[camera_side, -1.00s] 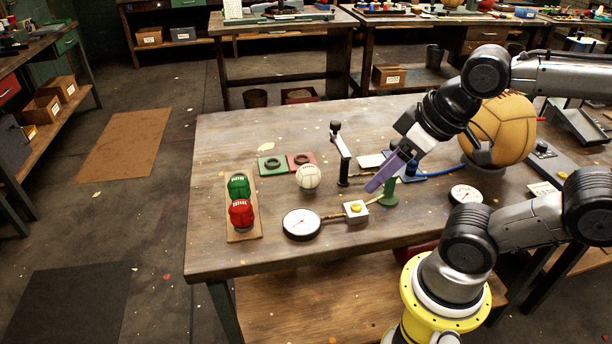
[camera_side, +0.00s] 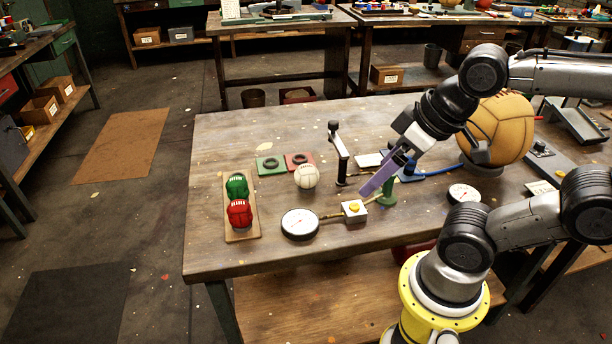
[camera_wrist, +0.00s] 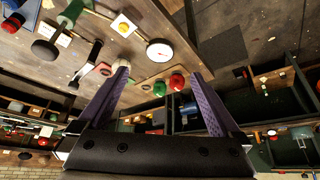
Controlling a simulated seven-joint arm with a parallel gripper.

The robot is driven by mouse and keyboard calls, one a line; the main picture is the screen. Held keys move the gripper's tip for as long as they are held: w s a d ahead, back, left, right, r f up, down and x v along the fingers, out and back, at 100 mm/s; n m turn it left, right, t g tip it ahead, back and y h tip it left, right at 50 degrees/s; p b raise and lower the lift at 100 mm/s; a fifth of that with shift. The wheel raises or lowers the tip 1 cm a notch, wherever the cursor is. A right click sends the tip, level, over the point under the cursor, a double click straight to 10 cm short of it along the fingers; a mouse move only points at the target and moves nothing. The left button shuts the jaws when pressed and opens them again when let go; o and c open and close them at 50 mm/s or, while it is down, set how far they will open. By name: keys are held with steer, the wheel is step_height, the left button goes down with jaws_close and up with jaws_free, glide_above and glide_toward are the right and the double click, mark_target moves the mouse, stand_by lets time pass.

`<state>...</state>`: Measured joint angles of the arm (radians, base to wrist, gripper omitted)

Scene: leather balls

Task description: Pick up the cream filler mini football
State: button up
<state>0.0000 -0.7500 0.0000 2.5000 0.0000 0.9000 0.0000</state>
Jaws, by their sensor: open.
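The cream ball (camera_side: 306,177) is a small, pale, round ball on the wooden workbench, left of my gripper in the side view.
A dial gauge (camera_side: 299,223) and a box with a yellow button (camera_side: 355,209) lie in front of the ball. A black upright lever (camera_side: 339,153) stands between ball and gripper. Green (camera_side: 237,187) and red (camera_side: 240,213) balls sit on a wooden board. A large tan ball (camera_side: 500,128) is behind my arm.

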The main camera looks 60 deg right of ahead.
steer(key=w+r+m, duration=0.4)
steer(key=w+m, duration=0.3)
steer(key=m+g, duration=0.3)
steer(key=m, duration=0.6)
glide_above(309, 167)
steer(key=s, duration=0.3)
steer(key=s+x, duration=0.2)
steer(key=x, duration=1.4)
steer(key=shift+w+d+f, duration=0.15)
steer(key=shift+f, duration=0.1)
steer(key=shift+a+x, duration=0.15)
steer(key=shift+x, duration=1.25)
steer(key=shift+a+x, duration=0.1)
steer(key=shift+x, duration=1.35)
